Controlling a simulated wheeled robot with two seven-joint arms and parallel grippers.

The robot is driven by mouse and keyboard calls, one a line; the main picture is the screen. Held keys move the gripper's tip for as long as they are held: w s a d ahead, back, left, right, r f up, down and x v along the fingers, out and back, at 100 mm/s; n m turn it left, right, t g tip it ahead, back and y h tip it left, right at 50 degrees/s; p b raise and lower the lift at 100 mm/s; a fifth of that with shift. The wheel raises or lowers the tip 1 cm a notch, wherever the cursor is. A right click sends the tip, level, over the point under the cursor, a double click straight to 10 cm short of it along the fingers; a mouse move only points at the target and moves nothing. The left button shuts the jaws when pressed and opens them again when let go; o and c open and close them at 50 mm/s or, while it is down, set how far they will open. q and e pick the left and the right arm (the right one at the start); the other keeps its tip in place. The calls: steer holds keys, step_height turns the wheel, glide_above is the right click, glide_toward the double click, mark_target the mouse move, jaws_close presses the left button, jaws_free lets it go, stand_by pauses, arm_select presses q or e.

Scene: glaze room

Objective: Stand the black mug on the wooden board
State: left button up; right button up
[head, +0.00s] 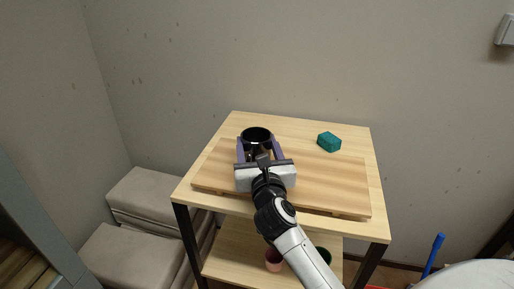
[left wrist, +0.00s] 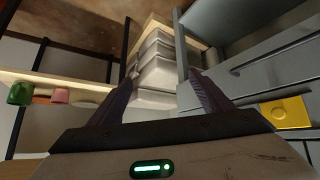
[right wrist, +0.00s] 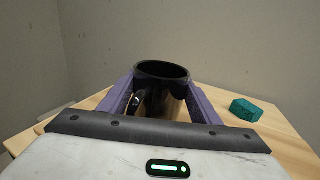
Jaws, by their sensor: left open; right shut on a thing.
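The black mug (head: 256,134) is between the fingers of my right gripper (head: 261,151), over the left part of the wooden board (head: 325,180). In the right wrist view the mug (right wrist: 162,72) is upright, with its open rim up and its handle toward the camera's left. The right fingers (right wrist: 163,105) are shut on its sides. The gripper hides the mug's base, so I cannot tell whether it touches the board. My left gripper (left wrist: 160,95) is open and empty in the left wrist view; it is not in the head view.
A teal block (head: 329,142) lies on the table (head: 290,127) behind the board. Grey cushioned seats (head: 150,200) stand at the left. The board's right part is clear.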

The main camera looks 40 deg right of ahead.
mark_target(258, 151)
steer(key=o, duration=0.8)
steer(key=shift+f, duration=0.2)
steer(key=o, duration=0.4)
steer(key=shift+o, duration=0.2)
steer(key=shift+r, duration=0.2)
steer(key=v, duration=0.6)
steer(key=shift+s+a+b, duration=0.2)
steer(key=shift+s+b, duration=0.15)
steer(key=shift+s, duration=0.05)
steer(key=shift+s+a, duration=0.15)
steer(key=shift+s, duration=0.15)
